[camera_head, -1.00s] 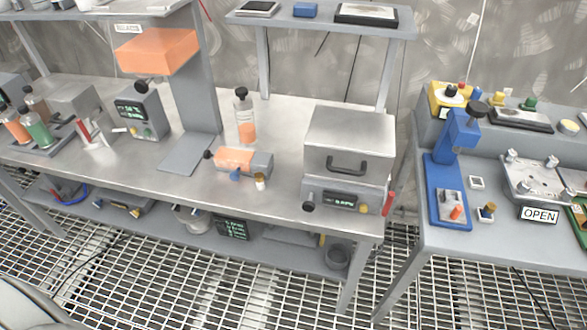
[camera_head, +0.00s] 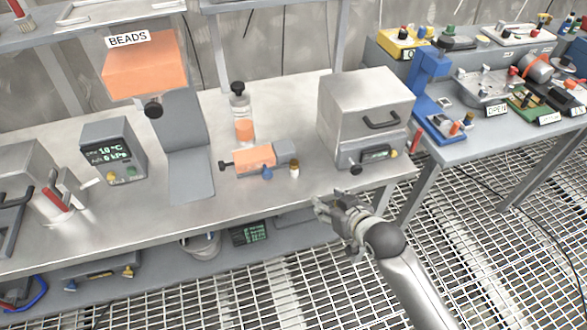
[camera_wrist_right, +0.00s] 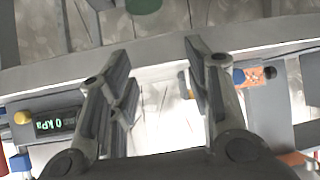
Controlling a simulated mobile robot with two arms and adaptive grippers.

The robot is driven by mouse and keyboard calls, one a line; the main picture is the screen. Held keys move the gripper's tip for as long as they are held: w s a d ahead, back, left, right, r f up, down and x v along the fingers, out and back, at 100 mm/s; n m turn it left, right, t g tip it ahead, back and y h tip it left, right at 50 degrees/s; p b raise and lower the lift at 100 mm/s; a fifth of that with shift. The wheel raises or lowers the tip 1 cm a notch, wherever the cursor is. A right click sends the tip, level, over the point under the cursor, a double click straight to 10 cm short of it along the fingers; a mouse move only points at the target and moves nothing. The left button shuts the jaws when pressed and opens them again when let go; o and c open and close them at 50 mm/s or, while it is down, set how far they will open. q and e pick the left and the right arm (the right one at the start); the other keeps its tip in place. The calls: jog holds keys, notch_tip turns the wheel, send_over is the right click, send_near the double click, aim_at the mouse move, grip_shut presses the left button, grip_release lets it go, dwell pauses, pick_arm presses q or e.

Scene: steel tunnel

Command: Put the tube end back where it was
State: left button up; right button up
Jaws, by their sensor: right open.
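I cannot make out a tube end for certain in either view. A small pale piece with a brown top (camera_head: 294,170) stands on the bench beside an orange cylinder with grey ends and a blue knob (camera_head: 255,158). The orange cylinder also shows at the right of the right wrist view (camera_wrist_right: 255,76). My right gripper (camera_head: 335,203) is at the front edge of the steel bench (camera_head: 75,240), below and right of the small piece. Its two fingers stand apart in the right wrist view (camera_wrist_right: 158,70), with nothing held between them. My left gripper is not in view.
A grey box oven (camera_head: 345,115) with a handle stands right of the cylinder. A clear bottle with orange contents (camera_head: 243,118) stands behind it. An orange hopper labelled BEADS (camera_head: 145,70) hangs at the left. A second table (camera_head: 455,150) stands at the right. Grating covers the floor.

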jog(key=n+t+y, duration=0.1)
jog(key=y, duration=0.1)
send_near(295, 164)
jog(key=x, duration=0.3)
jog(key=shift+w+d+f, duration=0.15)
jog(key=shift+w, duration=0.15)
jog(key=shift+w+a+f, duration=0.15)
jog(key=shift+w+a, duration=0.1)
jog(key=shift+w, duration=0.05)
jog(key=shift+w+a+f, duration=0.1)
jog(key=shift+w+a, duration=0.05)
jog(key=x, duration=0.3)
jog(key=shift+a+p, duration=0.3)
jog(key=shift+p, duration=0.05)
jog(key=shift+w+a+f, duration=0.25)
jog(key=shift+w+f, duration=0.05)
jog(key=shift+w, duration=0.2)
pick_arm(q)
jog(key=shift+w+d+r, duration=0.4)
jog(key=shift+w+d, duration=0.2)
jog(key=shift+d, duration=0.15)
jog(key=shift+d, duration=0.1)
pick_arm(e)
jog(key=c, duration=1)
